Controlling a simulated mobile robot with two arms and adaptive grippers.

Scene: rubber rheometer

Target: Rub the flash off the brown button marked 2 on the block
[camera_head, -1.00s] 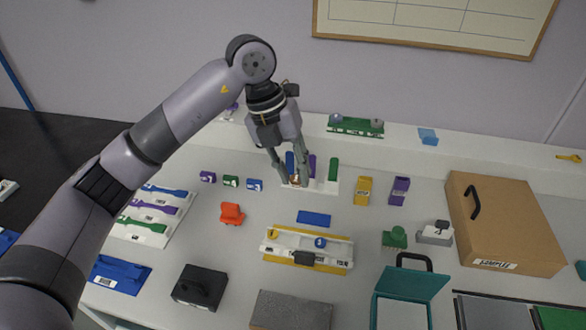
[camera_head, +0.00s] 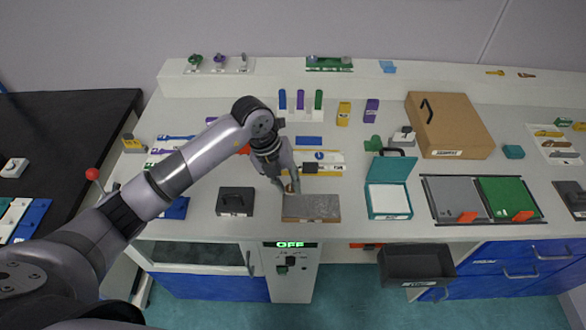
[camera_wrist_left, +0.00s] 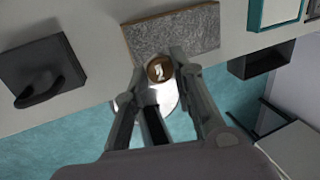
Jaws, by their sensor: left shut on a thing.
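A round brown button with a pale 2 on its face (camera_wrist_left: 160,68) sits between the fingertips of my left gripper in the left wrist view. My left gripper (camera_head: 289,188) is shut on it, and in the head view the button is a small brownish spot at the fingertips. The grey, rough-topped block (camera_head: 318,207) with a brown edge lies near the table's front edge. The gripper holds the button at the block's left end; the block also shows in the left wrist view (camera_wrist_left: 175,38). I cannot tell whether button and block touch. Any flash is too small to see.
A black box with a handle (camera_head: 235,202) stands left of the block, and an open teal box (camera_head: 389,198) stands right. Behind is a white and yellow fixture (camera_head: 325,168). A black bin (camera_head: 418,265) hangs below the front edge.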

